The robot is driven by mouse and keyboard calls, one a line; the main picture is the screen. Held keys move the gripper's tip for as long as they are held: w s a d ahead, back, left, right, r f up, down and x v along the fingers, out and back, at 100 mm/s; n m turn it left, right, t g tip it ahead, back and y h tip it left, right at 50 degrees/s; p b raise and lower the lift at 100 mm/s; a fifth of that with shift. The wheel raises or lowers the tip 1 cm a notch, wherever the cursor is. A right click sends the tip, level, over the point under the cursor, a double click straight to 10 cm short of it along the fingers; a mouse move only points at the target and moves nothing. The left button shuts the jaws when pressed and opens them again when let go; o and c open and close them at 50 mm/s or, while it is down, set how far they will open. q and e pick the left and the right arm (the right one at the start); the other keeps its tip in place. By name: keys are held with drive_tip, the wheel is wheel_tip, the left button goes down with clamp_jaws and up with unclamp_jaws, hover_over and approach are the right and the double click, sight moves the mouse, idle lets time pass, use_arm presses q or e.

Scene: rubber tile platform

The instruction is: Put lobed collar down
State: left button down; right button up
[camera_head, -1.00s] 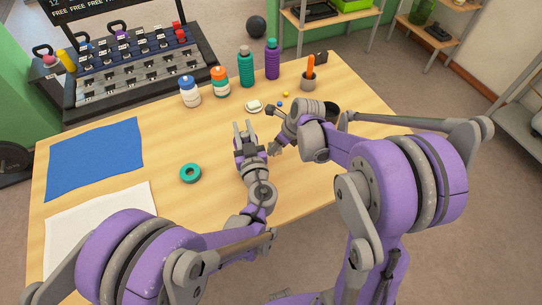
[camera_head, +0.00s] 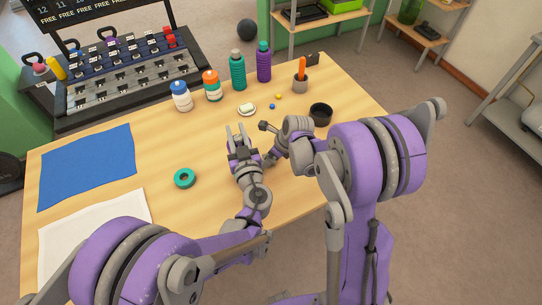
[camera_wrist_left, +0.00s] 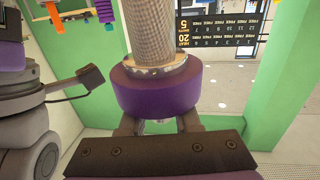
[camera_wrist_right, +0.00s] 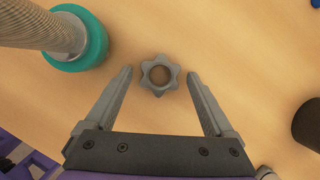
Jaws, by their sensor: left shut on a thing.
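The lobed collar (camera_wrist_right: 146,78) is a grey ring with rounded lobes and a central hole. In the right wrist view it lies flat on the wooden table between the spread fingers of my right gripper (camera_wrist_right: 160,74), which is open with gaps on both sides. My left gripper (camera_head: 240,138) is shut on a knurled grey bar (camera_wrist_left: 153,32) with a purple ring (camera_wrist_left: 155,95) near the fingers. A knurled bar with a teal ring (camera_wrist_right: 90,45) also shows at upper left in the right wrist view.
A separate teal ring (camera_head: 177,181), a blue mat (camera_head: 85,165) and a white mat (camera_head: 90,230) lie on the left.

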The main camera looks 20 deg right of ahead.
drive_tip(key=v, duration=1.2)
drive_tip(key=shift+r, duration=0.2)
drive_tip(key=shift+w, duration=0.1)
use_arm(q)
drive_tip(key=c, duration=0.5)
unclamp_jaws()
drive_tip(key=shift+c, duration=0.2)
